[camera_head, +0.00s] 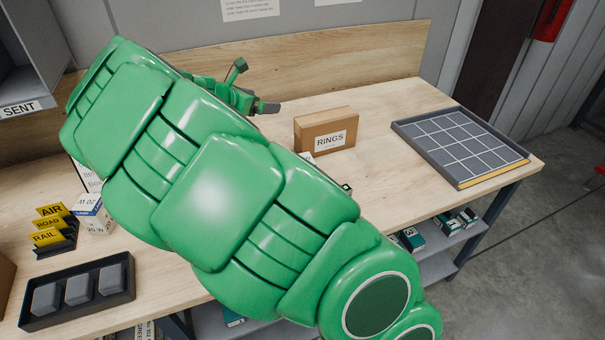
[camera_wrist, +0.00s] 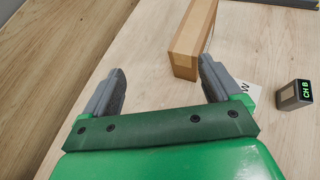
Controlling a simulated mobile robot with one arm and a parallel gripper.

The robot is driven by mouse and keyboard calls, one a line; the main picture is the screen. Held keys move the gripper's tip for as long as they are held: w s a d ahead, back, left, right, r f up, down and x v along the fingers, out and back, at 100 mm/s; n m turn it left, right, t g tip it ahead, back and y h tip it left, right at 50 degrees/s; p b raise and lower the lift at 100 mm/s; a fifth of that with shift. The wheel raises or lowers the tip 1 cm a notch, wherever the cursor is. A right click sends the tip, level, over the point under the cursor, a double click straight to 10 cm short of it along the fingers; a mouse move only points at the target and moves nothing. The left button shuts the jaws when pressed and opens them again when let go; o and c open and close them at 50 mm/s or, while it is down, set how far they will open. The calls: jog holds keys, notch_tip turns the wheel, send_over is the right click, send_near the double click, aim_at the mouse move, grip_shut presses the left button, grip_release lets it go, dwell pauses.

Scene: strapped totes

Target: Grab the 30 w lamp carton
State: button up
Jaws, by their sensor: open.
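A small white and blue carton (camera_head: 92,212) with "W" lettering stands at the left of the bench in the head view, partly behind my arm; its number is too small to read surely. Another white face marked "W" (camera_wrist: 244,88) shows in the wrist view, partly hidden by my right finger; its number is hidden. My gripper (camera_head: 254,88) is open and empty above the back of the bench. In the wrist view, my gripper (camera_wrist: 161,72) has its fingers spread wide, with bare wood between them and the white "W" face beside the right finger.
A brown RINGS box (camera_head: 325,131) stands right of my gripper. A dark CH B device (camera_wrist: 294,95) sits at the wrist view's right. A gridded tray (camera_head: 403,125) lies at the bench's right, a block tray (camera_head: 78,312) and AIR/ROAD/RAIL cards (camera_head: 50,228) at left. A wooden backboard (camera_head: 350,62) runs behind.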

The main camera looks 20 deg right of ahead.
jog(key=s+d+m+g+h, duration=0.2)
jog(key=s+d+m+g, duration=0.25)
jog(key=s, duration=0.35)
jog(key=m+g, duration=0.2)
jog(key=g, duration=0.1)
send_near(308, 162)
jog(key=a+f+x, duration=0.1)
jog(key=x, duration=0.5)
jog(key=shift+n+h, duration=0.25)
jog(key=shift+h, duration=0.05)
jog(key=shift+w+d+f, duration=0.15)
jog(key=shift+d+f, duration=0.2)
jog(key=shift+d, duration=0.5)
jog(key=shift+w+d+f, duration=0.2)
jog(key=shift+d+f, duration=0.15)
jog(key=shift+d, duration=0.55)
jog(key=shift+w+d+f, duration=0.15)
jog(key=shift+d+f, duration=0.2)
jog(key=shift+d, duration=0.5)
jog(key=c, duration=1.1)
jog(key=shift+r, duration=0.1)
